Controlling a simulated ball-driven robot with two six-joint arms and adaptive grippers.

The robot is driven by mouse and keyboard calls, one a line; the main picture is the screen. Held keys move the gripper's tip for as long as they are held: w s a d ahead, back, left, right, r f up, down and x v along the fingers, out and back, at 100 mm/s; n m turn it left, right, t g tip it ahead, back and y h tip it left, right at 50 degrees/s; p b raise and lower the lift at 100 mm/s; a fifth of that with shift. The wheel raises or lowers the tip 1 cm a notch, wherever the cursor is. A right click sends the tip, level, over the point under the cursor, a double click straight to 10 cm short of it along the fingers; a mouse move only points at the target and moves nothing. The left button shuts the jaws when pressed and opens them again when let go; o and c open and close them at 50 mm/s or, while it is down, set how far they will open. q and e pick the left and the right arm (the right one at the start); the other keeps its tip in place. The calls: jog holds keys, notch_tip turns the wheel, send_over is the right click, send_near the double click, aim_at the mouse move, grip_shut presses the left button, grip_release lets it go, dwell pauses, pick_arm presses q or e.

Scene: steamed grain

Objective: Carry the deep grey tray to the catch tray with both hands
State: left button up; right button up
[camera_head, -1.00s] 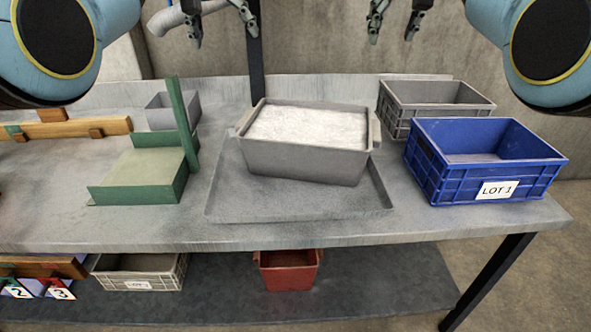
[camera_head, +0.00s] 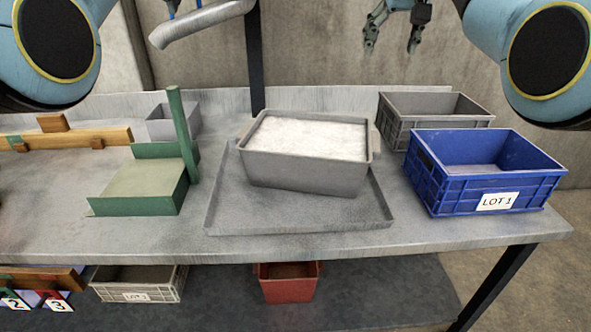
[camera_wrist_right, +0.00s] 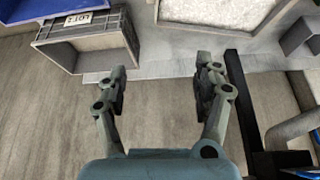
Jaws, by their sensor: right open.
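The deep grey tray (camera_head: 300,176), filled with white grain, sits level inside a wide shallow grey tray (camera_head: 300,219) on the bench. The shallow tray looks like the catch tray. The deep tray stands toward its back, its right end grip (camera_head: 376,138) visible. Part of the deep tray's white fill shows at the top of the right wrist view. My right gripper (camera_head: 393,46) is open and empty, high behind the bench's back edge; its spread fingers also show in the right wrist view (camera_wrist_right: 161,82). My left gripper is out of sight; only my left arm shows.
Right of the trays stand a blue LOT 1 crate (camera_head: 485,180) and a grey crate (camera_head: 435,105) behind it. A green stand (camera_head: 140,190) and small grey bin (camera_head: 172,121) are at left. A dark post (camera_head: 255,60) and grey pipe (camera_head: 203,20) rise behind.

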jog(key=o, duration=0.4)
jog(key=v, duration=1.2)
